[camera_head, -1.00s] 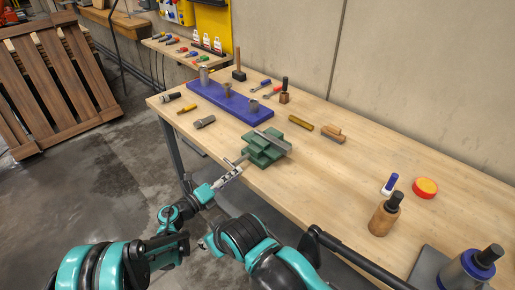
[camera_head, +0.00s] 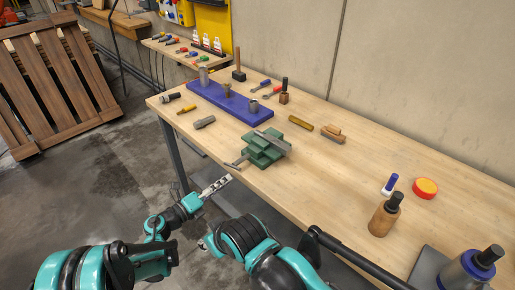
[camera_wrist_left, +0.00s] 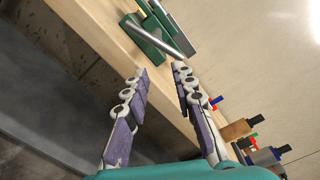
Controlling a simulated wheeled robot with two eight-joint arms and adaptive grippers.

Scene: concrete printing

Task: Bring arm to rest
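My left gripper (camera_head: 218,185) is in front of the workbench's front edge, below and left of the green vise (camera_head: 262,152), and apart from it. In the left wrist view the two fingers of the left gripper (camera_wrist_left: 160,72) stand apart with nothing between them. The green vise (camera_wrist_left: 150,38) shows beyond the fingertips there, with a metal bar on it. In the head view the vise stands at the bench's front edge, its thin handle sticking out to the left. My right gripper is not seen.
The wooden workbench (camera_head: 330,185) holds a blue tray (camera_head: 230,104) with metal parts, a grey cylinder (camera_head: 205,122), a brush (camera_head: 333,134), a wooden-bodied tool (camera_head: 384,218) and a red-yellow disc (camera_head: 425,188). A wooden pallet (camera_head: 60,85) leans at the left.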

